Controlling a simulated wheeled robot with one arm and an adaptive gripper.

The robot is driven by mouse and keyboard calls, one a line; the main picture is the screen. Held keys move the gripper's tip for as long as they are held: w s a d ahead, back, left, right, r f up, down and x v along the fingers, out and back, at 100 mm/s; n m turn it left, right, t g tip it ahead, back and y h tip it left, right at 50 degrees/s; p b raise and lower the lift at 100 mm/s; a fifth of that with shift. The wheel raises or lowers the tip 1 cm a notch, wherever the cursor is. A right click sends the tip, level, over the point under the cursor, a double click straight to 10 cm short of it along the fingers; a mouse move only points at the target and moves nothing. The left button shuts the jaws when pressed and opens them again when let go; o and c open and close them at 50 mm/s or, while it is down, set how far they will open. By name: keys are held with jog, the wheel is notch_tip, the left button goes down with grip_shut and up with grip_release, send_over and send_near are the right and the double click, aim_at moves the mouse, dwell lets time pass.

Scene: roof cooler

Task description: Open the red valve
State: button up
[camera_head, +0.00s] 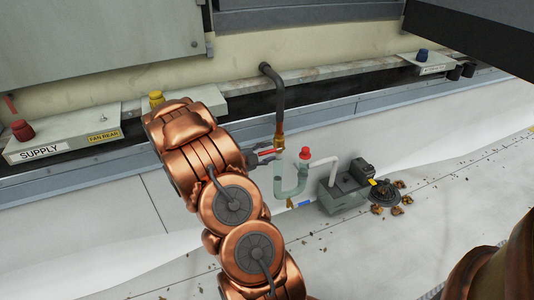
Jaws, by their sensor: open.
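A dark pipe (275,90) comes from the wall and bends down to a brass fitting (279,141). A thin red lever (267,151) lies beside the fitting, pointing left. My copper-coloured arm reaches up from the bottom, and my gripper (268,156) is open right at the lever. The grey fingers partly cover the lever, and I cannot tell whether they touch it. A red cap (305,153) tops a short light stub just right of a translucent green U-shaped pipe (291,183), below the fitting.
A grey pump box (343,190) stands right of the U-pipe, with a dark drain (383,193) and brown leaves around it. A SUPPLY box (60,140) with a red knob (22,130) is at the left. A blue-knobbed box (425,62) is at the upper right. The pale roof in front is mostly clear.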

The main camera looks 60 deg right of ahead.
grip_shut()
dwell(0.6)
